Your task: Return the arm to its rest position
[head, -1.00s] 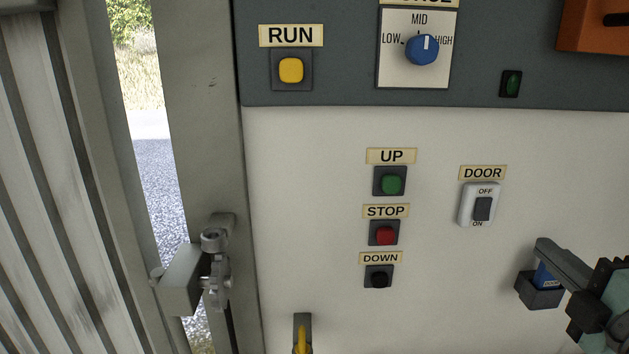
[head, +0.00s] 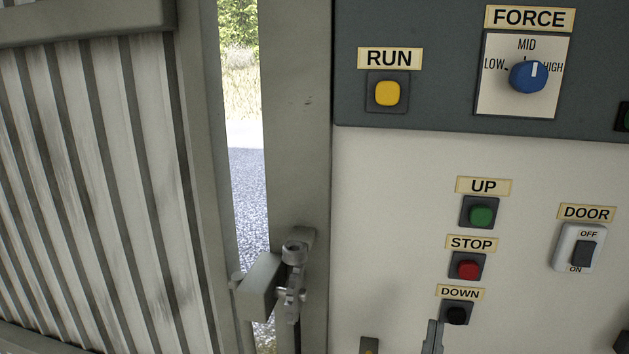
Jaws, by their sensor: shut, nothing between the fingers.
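Only the grey fingertips of my gripper (head: 432,338) show, at the bottom edge of the head view. They look closed together, with nothing seen between them. They appear just below and left of the black DOWN button (head: 457,313); I cannot tell whether they touch the panel. The rest of my arm is out of view.
The white panel (head: 400,220) carries a green UP button (head: 481,215), a red STOP button (head: 467,269) and a DOOR switch (head: 580,248). Above are a yellow RUN button (head: 388,93) and a blue FORCE knob (head: 528,77) near HIGH. A latch (head: 290,275) and slatted door (head: 90,180) stand left.

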